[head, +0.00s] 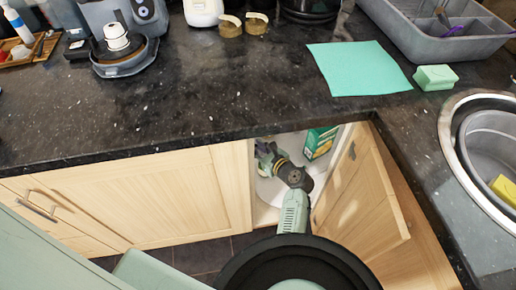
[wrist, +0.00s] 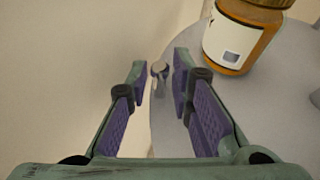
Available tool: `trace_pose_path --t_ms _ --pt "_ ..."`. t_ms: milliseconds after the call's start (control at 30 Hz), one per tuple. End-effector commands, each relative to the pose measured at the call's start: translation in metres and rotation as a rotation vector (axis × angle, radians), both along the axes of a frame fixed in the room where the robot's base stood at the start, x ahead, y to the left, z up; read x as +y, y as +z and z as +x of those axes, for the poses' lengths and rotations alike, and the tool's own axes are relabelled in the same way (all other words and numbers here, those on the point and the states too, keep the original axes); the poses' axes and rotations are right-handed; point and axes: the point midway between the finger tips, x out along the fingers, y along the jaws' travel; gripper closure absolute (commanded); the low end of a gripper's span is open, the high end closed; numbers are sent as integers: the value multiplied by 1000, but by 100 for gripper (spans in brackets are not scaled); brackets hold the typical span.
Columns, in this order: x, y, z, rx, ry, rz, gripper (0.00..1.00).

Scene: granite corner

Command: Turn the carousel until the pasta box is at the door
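The corner cabinet stands open, its wooden door (head: 372,200) swung out to the right. Inside is a pale round carousel shelf, whose grey surface (wrist: 205,130) shows in the wrist view. A green box (head: 320,141), probably the pasta box, stands at the right side of the opening; it is not in the wrist view. An orange jar (wrist: 235,40) with a white label stands on the carousel. My gripper (wrist: 158,80) is inside the cabinet, open, with a small grey upright peg (wrist: 160,80) at the carousel's edge between its fingers. Contact with the peg cannot be told.
A dark granite worktop (head: 200,100) overhangs the opening. The cabinet's pale inner wall (wrist: 60,70) lies left of my gripper. A sink (head: 490,145) is at the right. On the worktop lie a turquoise mat (head: 358,68), a green sponge (head: 435,77) and a grey rack (head: 440,30).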

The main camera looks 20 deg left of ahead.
Motion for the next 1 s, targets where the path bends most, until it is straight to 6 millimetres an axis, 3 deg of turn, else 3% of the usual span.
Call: trace_pose_path --t_ms 67,367,1000 --pt "0 0 0 0 0 0 80" --pt "0 0 0 0 0 0 100" --pt "0 0 0 2 -1 1 100"
